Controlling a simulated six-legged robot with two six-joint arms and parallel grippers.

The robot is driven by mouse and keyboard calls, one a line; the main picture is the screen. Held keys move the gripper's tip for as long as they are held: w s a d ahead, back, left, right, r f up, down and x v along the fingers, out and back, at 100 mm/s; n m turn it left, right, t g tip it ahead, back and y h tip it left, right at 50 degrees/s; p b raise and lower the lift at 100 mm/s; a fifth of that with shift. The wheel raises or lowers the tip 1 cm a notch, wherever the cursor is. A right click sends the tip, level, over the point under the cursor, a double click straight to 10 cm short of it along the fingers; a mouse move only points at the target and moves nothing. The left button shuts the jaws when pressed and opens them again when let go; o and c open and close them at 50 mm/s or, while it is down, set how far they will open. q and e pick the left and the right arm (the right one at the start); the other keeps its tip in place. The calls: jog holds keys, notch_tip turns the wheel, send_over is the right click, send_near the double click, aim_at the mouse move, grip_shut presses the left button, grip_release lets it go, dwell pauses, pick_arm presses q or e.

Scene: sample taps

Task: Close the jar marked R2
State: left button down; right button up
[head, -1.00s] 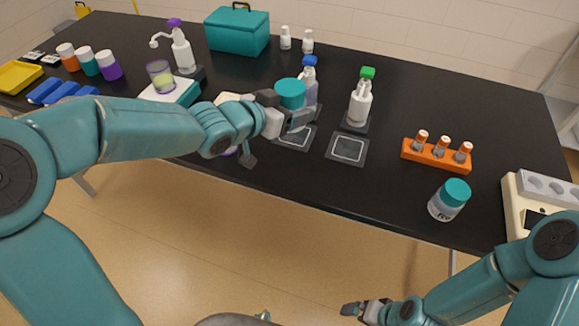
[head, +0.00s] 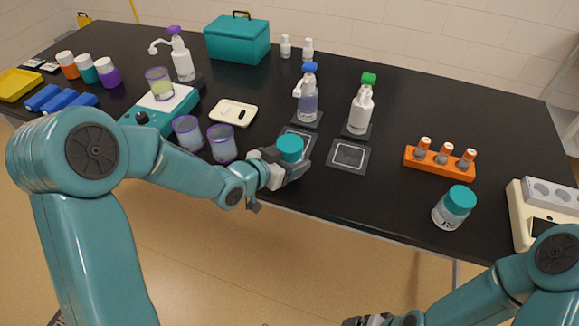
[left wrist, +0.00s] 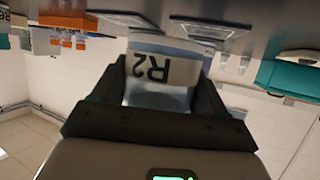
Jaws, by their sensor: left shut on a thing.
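My left gripper (head: 291,164) is shut on a jar with a teal top (head: 290,148), over the near part of the black table. In the left wrist view the fingers flank the jar marked R2 (left wrist: 158,70), whose label appears upside down, as does the room. The jar's top is hidden there by the gripper body. I cannot tell whether its teal lid is fully seated. My right gripper (head: 368,320) is partly cut off at the bottom edge.
Two dark square pads (head: 348,156) (head: 304,138) lie near the held jar. Pump bottles (head: 361,109) stand behind them. Purple-rimmed cups (head: 222,144) are left of the gripper. An orange vial rack (head: 440,161) is to the right. The table's front edge is close.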

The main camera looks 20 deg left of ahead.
pick_arm(q)
jog(key=shift+f, duration=1.7)
jog(key=shift+f+b, duration=0.25)
jog(key=shift+b, duration=0.05)
jog(key=shift+c, duration=0.2)
grip_release()
jog(key=shift+r, duration=0.1)
jog(key=shift+s+a+r+p, duration=0.15)
jog(key=shift+r+p, duration=0.1)
jog(key=shift+p, duration=0.05)
jog(key=v, duration=1.1)
jog(key=shift+s+b, duration=0.3)
jog(key=shift+b, duration=0.1)
